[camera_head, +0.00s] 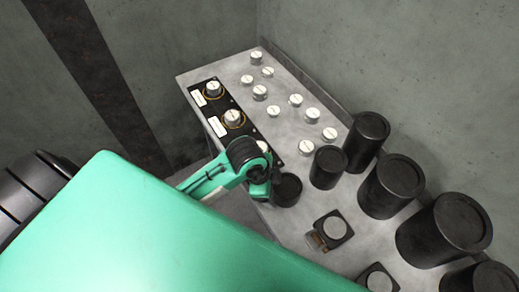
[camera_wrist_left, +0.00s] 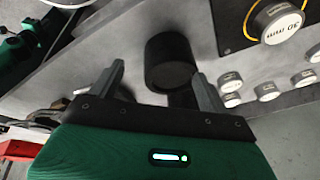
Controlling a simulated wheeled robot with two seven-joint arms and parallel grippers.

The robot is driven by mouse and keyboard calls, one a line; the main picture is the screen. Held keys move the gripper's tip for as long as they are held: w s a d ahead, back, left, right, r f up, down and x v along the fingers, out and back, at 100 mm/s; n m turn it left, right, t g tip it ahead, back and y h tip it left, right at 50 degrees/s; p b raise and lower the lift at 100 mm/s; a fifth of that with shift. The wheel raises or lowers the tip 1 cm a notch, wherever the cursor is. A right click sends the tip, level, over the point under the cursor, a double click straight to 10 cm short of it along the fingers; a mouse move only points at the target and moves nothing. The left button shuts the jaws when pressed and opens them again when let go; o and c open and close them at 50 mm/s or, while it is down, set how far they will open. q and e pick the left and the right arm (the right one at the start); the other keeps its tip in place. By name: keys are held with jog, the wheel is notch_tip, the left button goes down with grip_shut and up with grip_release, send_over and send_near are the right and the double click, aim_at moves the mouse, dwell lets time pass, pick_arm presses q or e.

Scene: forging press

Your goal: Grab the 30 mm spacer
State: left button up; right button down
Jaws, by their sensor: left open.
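The 30 mm spacer (camera_wrist_left: 278,22) is a pale disc with its label legible in the left wrist view, at the top right. It sits inside a gold ring on a black panel (camera_wrist_left: 233,30). In the head view the labels are too small to read. My left gripper (camera_wrist_left: 160,85) is open and empty, its two fingers apart with a dark cylinder (camera_wrist_left: 170,62) showing beyond them. The spacer lies off to the right of the fingers, untouched. In the head view my left gripper (camera_head: 262,180) is beside the near end of the panel (camera_head: 219,104), partly covering it. My right gripper is not in view.
Several pale discs (camera_head: 260,92) stand on the grey table (camera_head: 228,70) beyond the panel. Several black cylinders (camera_head: 391,187) stand at the right, with a small one (camera_head: 286,190) close to my left gripper. A wall (camera_head: 400,60) rises behind the table.

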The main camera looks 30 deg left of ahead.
pick_arm(q)
jog(key=w+a+r+m+g+y, duration=0.1)
jog(key=w+a+r+m, duration=0.3)
jog(key=w+a+m, duration=0.3)
jog(key=w+a+r+m+g+y, duration=0.25)
jog(key=w+a+m, duration=0.2)
jog(key=w, duration=0.35)
jog(key=p, duration=0.2)
send_over(259, 143)
jog(key=d, duration=0.1)
jog(key=shift+t+h, duration=0.45)
jog(key=f, duration=0.4)
jog(key=s+f, duration=0.1)
jog(key=f, duration=0.2)
jog(key=shift+d, duration=0.15)
jog(key=f+p, duration=0.3)
jog(key=f, duration=0.1)
jog(key=shift+s, duration=0.35)
jog(key=shift+f, duration=0.75)
jog(key=shift+w, duration=0.15)
jog(key=c, duration=1.6)
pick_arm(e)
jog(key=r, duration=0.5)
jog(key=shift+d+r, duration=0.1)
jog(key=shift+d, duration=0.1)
